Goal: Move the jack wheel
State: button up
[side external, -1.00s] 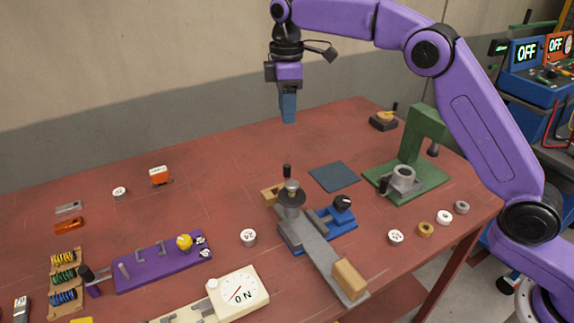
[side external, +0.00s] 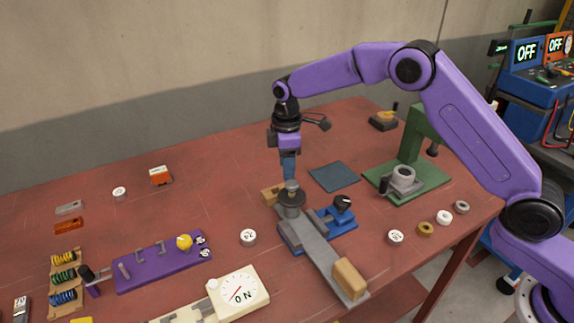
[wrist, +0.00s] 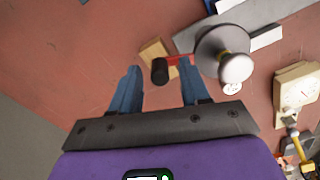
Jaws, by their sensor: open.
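The jack wheel (side external: 291,199) is a dark grey disc with a silver knob on top, at the far end of a grey bar on a blue base (side external: 346,221). In the wrist view the wheel (wrist: 209,52) has a thin red arm ending in an upright black handle (wrist: 160,72). My gripper (side external: 289,177) points down just above and behind the wheel. In the wrist view my gripper (wrist: 158,68) is open, its two blue fingers apart, with the black handle showing in the gap. The fingers hide the handle in the side view; contact cannot be told.
A wooden block (side external: 349,279) sits on the bar's near end, and another wooden piece (side external: 271,194) lies beside the wheel. A dial box (side external: 239,294), a purple fixture (side external: 160,262) and a green press (side external: 408,180) stand around. The table behind the wheel is mostly clear.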

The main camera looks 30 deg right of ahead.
jog(key=shift+f, duration=0.3)
grip_shut()
jog(key=shift+s+d, duration=0.1)
jog(key=shift+d, duration=0.05)
jog(key=s+d+m, duration=0.4)
jog(key=s+m, duration=0.4)
jog(key=m, duration=0.7)
jog(key=shift+d+m, duration=0.25)
jog(key=shift+m, duration=0.05)
